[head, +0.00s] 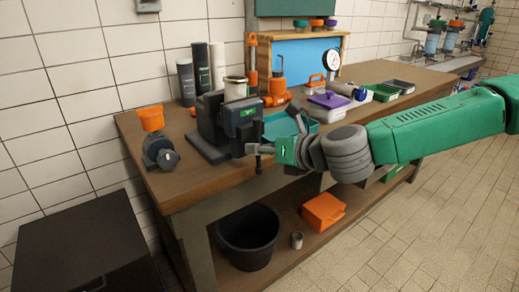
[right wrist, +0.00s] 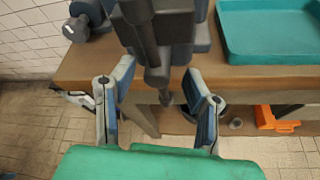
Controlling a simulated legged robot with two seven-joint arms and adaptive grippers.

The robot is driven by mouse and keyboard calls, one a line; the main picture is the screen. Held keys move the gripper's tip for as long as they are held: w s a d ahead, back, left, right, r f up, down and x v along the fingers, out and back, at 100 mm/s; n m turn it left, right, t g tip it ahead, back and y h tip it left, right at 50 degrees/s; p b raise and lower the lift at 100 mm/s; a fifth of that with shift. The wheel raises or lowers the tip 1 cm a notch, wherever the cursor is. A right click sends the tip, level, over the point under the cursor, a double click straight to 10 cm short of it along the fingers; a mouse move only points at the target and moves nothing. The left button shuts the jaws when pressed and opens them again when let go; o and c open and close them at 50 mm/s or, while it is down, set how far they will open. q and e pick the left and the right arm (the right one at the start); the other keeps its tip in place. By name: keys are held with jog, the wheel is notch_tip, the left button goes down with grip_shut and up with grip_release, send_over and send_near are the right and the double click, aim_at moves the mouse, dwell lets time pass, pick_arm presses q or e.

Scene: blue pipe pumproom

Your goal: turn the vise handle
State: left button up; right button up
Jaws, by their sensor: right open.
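The dark grey vise (head: 215,122) stands on the near end of the wooden workbench (head: 190,190). Its handle (head: 257,160) hangs down at the front of the vise, past the bench edge. In the right wrist view the vise (right wrist: 170,25) fills the top middle, and the lower end of the handle (right wrist: 165,97) shows between my fingers. My right gripper (head: 280,134) is open at the front of the vise. In the right wrist view the gripper (right wrist: 158,74) has one finger on each side of the handle, with gaps visible. My left gripper is out of view.
A teal tray (right wrist: 270,30) lies right of the vise. A black bucket (head: 248,238) and an orange bin (head: 323,211) sit on the lower shelf. A dark cabinet (head: 80,240) stands at lower left. The tiled floor at right is clear.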

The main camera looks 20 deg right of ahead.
jog(key=v, duration=1)
jog(key=shift+s+d, duration=0.25)
jog(key=shift+s, duration=0.1)
jog(key=s+a+f+n+g+h, duration=0.1)
jog(key=s+f+n+g, duration=0.1)
jog(key=s+f+n, duration=0.5)
jog(key=s+a+f+n+g, duration=0.1)
jog(key=a+f+n+g, duration=0.2)
jog(key=f, duration=0.7)
jog(key=s+f+n+g+h, duration=0.1)
jog(key=s+f+n+g, duration=0.1)
jog(key=s+f+n, duration=0.45)
jog(key=s+d+f+n+g+h, duration=0.4)
jog(key=s+d+f+n, duration=0.6)
jog(key=n, duration=0.9)
notch_tip(320, 180, down, 4)
jog(key=s, duration=0.3)
jog(key=shift+d+g, duration=0.25)
jog(key=shift+g, duration=0.05)
